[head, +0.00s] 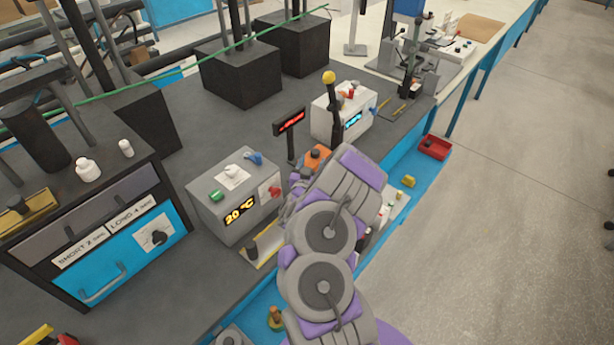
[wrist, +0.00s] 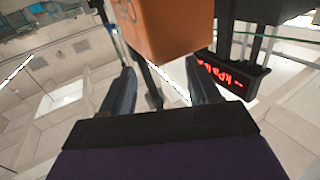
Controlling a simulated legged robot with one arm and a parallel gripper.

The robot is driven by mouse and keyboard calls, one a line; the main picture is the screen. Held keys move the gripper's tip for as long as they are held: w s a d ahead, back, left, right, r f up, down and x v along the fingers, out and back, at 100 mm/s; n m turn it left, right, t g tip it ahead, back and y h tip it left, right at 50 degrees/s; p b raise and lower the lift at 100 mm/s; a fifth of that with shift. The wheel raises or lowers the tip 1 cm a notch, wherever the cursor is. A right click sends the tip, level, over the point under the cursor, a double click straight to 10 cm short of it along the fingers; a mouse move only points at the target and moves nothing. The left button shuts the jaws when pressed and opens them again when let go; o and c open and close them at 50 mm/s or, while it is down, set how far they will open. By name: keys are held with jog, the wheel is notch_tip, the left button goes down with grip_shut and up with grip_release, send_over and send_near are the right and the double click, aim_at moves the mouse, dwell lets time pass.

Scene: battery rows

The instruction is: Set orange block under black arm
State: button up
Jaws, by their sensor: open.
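The orange block (head: 317,154) shows in the head view just beyond the end of my arm, partly hidden by it. In the wrist view the orange block (wrist: 170,22) is large at the top, beyond the fingertips. My gripper (wrist: 160,75) is open, with one dark finger on each side and nothing clearly held between them. In the head view my wrist and arm mostly hide the gripper. A black arm with a yellow knob (head: 333,105) stands upright in front of the white box, just behind the block. I cannot tell whether the block touches it.
A red-digit display (head: 290,121) on a post stands left of the block; it also shows in the wrist view (wrist: 229,76). A grey temperature box (head: 215,200) is to the left, and a white box (head: 352,112) is behind. A red bin (head: 434,147) lies on the blue ledge.

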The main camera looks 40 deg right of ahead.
jog(key=p+v, duration=0.2)
jog(key=v, duration=0.5)
jog(key=shift+p, duration=0.4)
jog(key=shift+s+a, duration=0.1)
jog(key=shift+a, duration=0.1)
dwell(0.5)
